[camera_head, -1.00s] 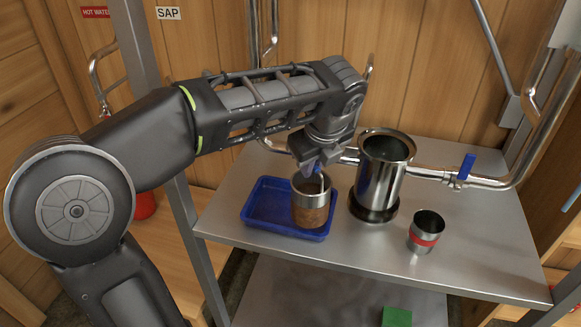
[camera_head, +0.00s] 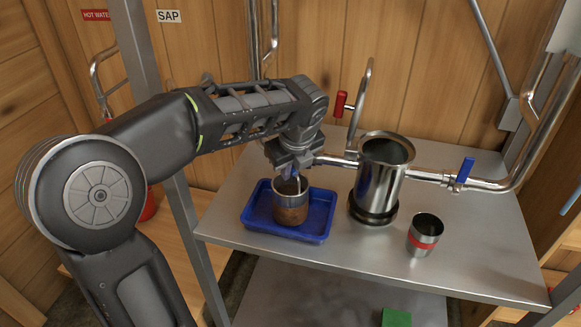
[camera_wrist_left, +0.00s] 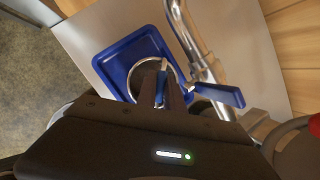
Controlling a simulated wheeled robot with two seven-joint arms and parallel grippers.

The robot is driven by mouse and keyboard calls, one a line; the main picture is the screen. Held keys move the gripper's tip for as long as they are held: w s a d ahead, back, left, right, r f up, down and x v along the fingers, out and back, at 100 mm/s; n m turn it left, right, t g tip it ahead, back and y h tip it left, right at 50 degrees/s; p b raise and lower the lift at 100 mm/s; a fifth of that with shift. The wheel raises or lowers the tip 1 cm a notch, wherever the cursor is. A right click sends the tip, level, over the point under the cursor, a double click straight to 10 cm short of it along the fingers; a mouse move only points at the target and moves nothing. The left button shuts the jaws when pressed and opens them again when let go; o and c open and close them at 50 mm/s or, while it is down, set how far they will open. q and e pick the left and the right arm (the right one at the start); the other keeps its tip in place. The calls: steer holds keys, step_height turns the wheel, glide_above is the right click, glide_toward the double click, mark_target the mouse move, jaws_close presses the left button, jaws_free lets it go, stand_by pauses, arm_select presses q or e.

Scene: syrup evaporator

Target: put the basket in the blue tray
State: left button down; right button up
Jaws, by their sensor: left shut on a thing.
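The basket (camera_head: 292,211), a cup with a steel upper band and a brown lower part, stands upright within the outline of the blue tray (camera_head: 318,236). Its base appears at the tray floor, but I cannot tell whether it touches. My left gripper (camera_head: 290,176) comes down from above and is shut on the basket's upper part. In the left wrist view the gripper's fingers (camera_wrist_left: 161,88) overlap the round rim of the basket (camera_wrist_left: 135,83), with the blue tray (camera_wrist_left: 112,52) around it. My right gripper is not in view.
A tall steel cylinder (camera_head: 382,178) on a dark base stands right of the tray. A steel cup with a red band (camera_head: 425,235) is farther right. A pipe with a blue handle (camera_head: 464,171) and a red handle (camera_head: 340,104) runs behind.

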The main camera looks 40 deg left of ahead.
arm_select(q)
steer(key=shift+f, duration=0.1)
steer(key=c, duration=1.5)
jaws_free()
steer(key=shift+o, duration=0.2)
steer(key=shift+r, duration=0.2)
steer(key=v, duration=1.2)
steer(key=shift+f, duration=0.15)
